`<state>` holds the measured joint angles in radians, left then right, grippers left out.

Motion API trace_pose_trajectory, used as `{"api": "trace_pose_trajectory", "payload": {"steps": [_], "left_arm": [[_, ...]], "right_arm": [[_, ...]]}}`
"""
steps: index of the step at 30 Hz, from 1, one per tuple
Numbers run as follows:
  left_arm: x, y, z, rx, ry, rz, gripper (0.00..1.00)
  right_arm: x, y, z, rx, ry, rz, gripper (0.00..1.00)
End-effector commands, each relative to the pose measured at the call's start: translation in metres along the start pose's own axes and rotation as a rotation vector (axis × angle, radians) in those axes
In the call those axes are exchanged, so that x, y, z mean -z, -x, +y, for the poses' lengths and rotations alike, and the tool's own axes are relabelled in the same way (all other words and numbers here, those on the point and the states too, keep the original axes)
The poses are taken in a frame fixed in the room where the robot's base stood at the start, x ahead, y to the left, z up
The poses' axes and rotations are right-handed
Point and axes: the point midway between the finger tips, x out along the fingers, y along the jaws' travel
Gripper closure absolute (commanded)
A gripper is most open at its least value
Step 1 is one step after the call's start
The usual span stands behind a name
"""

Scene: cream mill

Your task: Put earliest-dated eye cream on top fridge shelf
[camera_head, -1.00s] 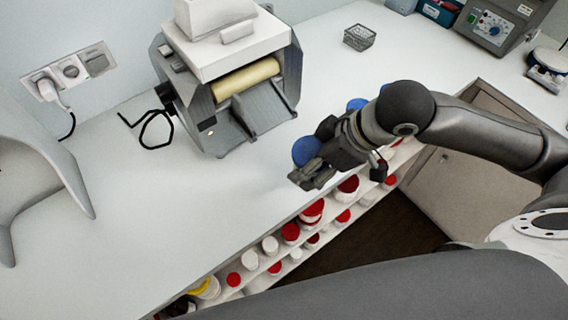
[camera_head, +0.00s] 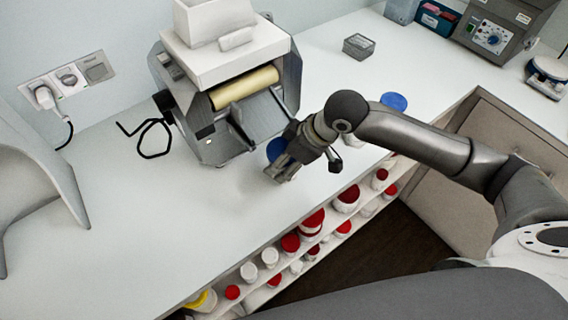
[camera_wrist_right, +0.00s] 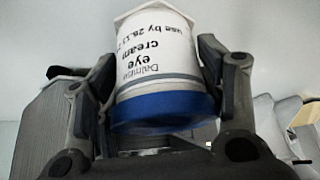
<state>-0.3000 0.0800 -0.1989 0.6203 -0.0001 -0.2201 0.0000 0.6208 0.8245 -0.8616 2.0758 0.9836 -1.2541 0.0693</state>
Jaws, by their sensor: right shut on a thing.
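My right gripper (camera_head: 284,172) is shut on an eye cream jar (camera_head: 277,149), whose blue lid shows in the head view. It is over the white counter in front of the roller mill; I cannot tell how high. In the right wrist view the white jar (camera_wrist_right: 155,50) sits between the fingers, its blue lid at the bottom. Its label appears upside down and reads "eye cream" and "use by 26.11", the end unclear. Another blue lid (camera_head: 394,102) shows on the counter behind my right arm, its jar mostly hidden. My left gripper and the fridge are not in view.
The roller mill (camera_head: 225,90) stands close beyond the gripper. Below the counter edge, a shelf (camera_head: 262,286) holds red- and white-lidded jars.

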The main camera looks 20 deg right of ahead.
Motion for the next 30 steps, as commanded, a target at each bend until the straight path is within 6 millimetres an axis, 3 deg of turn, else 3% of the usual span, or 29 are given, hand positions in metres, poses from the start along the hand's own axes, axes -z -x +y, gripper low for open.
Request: {"api": "trace_pose_trajectory", "payload": {"steps": [6, 17, 18, 21, 23, 30], "left_arm": [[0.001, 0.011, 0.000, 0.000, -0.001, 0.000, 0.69], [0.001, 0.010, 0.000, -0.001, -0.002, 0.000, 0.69], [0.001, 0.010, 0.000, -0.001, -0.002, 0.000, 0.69], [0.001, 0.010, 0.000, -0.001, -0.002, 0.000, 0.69], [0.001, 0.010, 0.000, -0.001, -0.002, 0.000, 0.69], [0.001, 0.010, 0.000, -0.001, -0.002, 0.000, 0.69]], "right_arm": [[-0.014, -0.023, 0.000, 0.000, -0.001, -0.001, 0.65], [-0.016, -0.027, 0.000, 0.000, 0.000, 0.000, 0.65], [-0.017, -0.028, 0.000, 0.000, 0.000, 0.000, 0.34], [-0.017, -0.028, 0.000, 0.000, 0.001, 0.000, 0.21], [-0.017, -0.027, 0.000, 0.000, 0.000, -0.001, 0.13], [-0.017, -0.027, 0.000, 0.000, 0.001, -0.001, 0.13]]}}
